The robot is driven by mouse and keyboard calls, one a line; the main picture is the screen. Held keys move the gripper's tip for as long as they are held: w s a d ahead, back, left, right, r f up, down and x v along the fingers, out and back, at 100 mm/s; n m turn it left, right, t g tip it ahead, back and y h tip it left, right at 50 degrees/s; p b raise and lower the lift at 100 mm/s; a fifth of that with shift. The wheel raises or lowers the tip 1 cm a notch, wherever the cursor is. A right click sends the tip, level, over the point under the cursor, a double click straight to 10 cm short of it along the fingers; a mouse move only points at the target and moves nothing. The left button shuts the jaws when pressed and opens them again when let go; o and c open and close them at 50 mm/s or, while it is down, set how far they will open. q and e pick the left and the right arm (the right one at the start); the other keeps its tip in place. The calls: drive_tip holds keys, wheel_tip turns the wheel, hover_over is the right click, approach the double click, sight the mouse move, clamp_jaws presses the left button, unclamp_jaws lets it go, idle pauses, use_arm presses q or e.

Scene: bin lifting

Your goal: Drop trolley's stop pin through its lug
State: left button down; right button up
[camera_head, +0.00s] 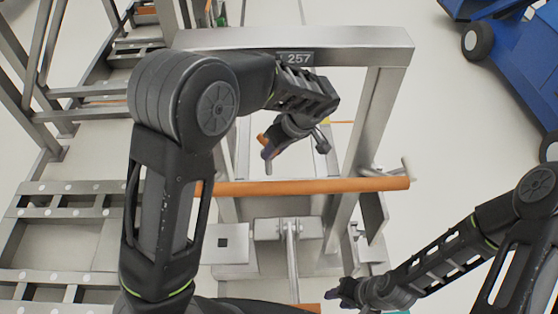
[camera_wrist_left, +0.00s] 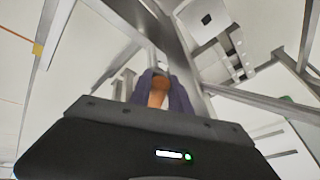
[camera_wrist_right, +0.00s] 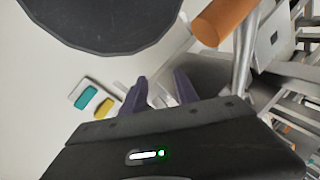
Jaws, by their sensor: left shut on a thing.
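My left gripper (camera_head: 266,150) is shut on the stop pin (camera_head: 268,167), above and behind the orange bar. The pin's orange grip (camera_wrist_left: 158,90) sits between the purple fingers in the left wrist view, and its metal shank points down in the head view. A light metal plate with a dark square hole (camera_head: 222,243) lies in front of the bar; a similar plate (camera_wrist_left: 207,18) shows in the left wrist view. I cannot tell which part is the lug. My right gripper (camera_head: 333,292) is low at the right, its fingers (camera_wrist_right: 160,85) apart with nothing visibly held.
The orange bar (camera_head: 310,186) crosses the trolley's metal frame (camera_head: 385,48). Metal steps (camera_head: 70,200) stand at left, a blue wheeled machine (camera_head: 510,50) at upper right. A panel has teal (camera_wrist_right: 88,97) and yellow (camera_wrist_right: 104,108) buttons.

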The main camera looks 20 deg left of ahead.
use_arm(q)
drive_tip(key=r+m+t, duration=0.1)
drive_tip(key=r+m, duration=0.1)
drive_tip(key=m, duration=0.1)
drive_tip(key=a+r+m+t+h, duration=0.1)
drive_tip(key=r+m, duration=0.2)
drive_tip(key=r+m+t+h, duration=0.1)
drive_tip(key=r+m, duration=0.1)
drive_tip(key=m, duration=0.1)
drive_tip(key=shift+w+a+r, duration=0.2)
drive_tip(key=shift+r, duration=0.1)
drive_tip(key=shift+r+m+h, duration=0.3)
drive_tip(key=shift+r+m, duration=0.2)
drive_tip(key=shift+r, duration=0.05)
